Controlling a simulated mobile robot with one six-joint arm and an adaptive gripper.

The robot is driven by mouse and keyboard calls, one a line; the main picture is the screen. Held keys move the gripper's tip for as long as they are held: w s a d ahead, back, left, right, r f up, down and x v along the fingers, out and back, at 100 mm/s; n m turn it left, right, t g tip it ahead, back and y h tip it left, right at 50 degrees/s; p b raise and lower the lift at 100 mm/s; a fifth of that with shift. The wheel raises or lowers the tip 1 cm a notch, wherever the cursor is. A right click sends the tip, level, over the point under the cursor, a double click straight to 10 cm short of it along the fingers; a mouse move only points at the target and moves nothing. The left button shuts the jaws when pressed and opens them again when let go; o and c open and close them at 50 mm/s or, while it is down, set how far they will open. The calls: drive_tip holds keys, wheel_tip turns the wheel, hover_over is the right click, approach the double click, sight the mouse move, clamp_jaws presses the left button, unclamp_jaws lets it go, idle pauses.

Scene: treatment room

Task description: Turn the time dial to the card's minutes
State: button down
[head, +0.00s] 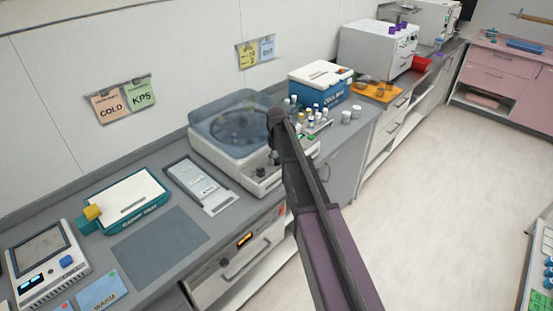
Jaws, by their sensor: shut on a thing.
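The centrifuge (207,150), a pale machine with a clear bluish lid, stands on the counter against the wall. Its sloped front panel has small dark knobs (261,172). My arm reaches up from the bottom and covers the right part of that panel. My gripper (276,157) is at the panel, dark and mostly hidden by my arm; it is shut on a dial there. The dial's pointer and marks cannot be read. A yellow card (247,56) and a blue card (267,49) hang on the wall above; their writing is too small to read surely.
Several small bottles (313,114) stand close right of my arm, before a blue-and-white box (319,88). A grey tray (200,186) and a teal-and-white device (130,202) lie to the left. The floor (440,180) at right is clear.

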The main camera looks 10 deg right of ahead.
sight(277, 159)
drive_tip(key=shift+s, duration=0.1)
idle(0.3)
drive_tip(key=shift+c, duration=1.3)
unclamp_jaws()
drive_tip(key=shift+n, duration=0.4)
drive_tip(key=n, duration=0.4)
drive_tip(key=shift+n, duration=0.4)
wheel_tip(277, 159, up, 14)
drive_tip(key=p, duration=1.4)
drive_tip(key=s+f+m+b, duration=0.3)
drive_tip(key=s, duration=0.7)
drive_tip(key=s+f+m+b, duration=0.3)
drive_tip(key=s, duration=0.6)
drive_tip(key=s+f+m+b, duration=0.3)
drive_tip(key=s+f+m, duration=0.1)
drive_tip(key=s, duration=0.6)
drive_tip(key=shift+s+b, duration=0.3)
drive_tip(key=shift+b, duration=0.1)
drive_tip(key=shift+s, duration=0.1)
